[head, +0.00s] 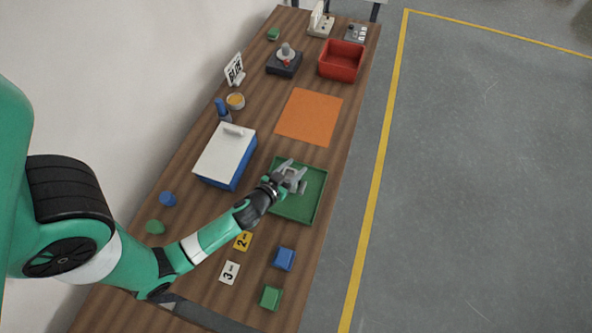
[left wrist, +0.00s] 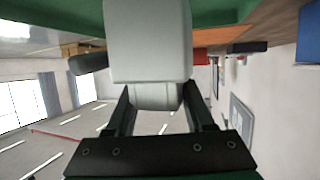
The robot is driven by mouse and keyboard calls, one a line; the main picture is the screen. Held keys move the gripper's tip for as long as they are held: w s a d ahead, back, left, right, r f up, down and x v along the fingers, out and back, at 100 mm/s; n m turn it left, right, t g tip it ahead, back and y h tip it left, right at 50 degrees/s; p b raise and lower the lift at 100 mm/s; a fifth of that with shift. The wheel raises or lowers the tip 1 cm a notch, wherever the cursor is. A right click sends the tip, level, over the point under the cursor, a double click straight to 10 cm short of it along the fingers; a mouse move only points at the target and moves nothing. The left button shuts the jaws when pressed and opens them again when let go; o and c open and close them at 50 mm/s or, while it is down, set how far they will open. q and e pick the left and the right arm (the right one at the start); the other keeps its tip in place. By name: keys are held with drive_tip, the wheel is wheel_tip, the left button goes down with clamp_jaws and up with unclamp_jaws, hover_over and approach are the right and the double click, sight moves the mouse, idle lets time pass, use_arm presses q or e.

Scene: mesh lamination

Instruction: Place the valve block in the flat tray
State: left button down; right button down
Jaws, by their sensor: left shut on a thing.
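The flat tray (head: 311,204) is green with a low rim and lies on the wooden bench in the head view. My left gripper (head: 281,180) is over the tray's left part and is shut on the light grey valve block (head: 294,183). In the left wrist view the valve block (left wrist: 148,45) fills the upper middle, between the two dark fingers. Green of the tray (left wrist: 228,18) runs along the top of that view. Whether the block touches the tray floor is not clear. My right gripper is not in view.
A blue box with a white lid (head: 225,155) stands left of the tray. An orange mat (head: 309,117) lies behind it, with a red bin (head: 342,61) farther back. Blue (head: 284,259) and green (head: 271,297) blocks and number cards lie in front.

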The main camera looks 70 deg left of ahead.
use_arm(q)
drive_tip(key=shift+s+d+f, duration=0.1)
drive_tip(key=shift+d+f, duration=0.05)
drive_tip(key=shift+f, duration=0.6)
drive_tip(key=shift+s+d+r, duration=0.1)
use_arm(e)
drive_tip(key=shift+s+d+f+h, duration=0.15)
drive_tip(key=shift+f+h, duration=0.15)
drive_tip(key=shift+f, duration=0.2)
use_arm(q)
drive_tip(key=shift+c, duration=1.4)
unclamp_jaws()
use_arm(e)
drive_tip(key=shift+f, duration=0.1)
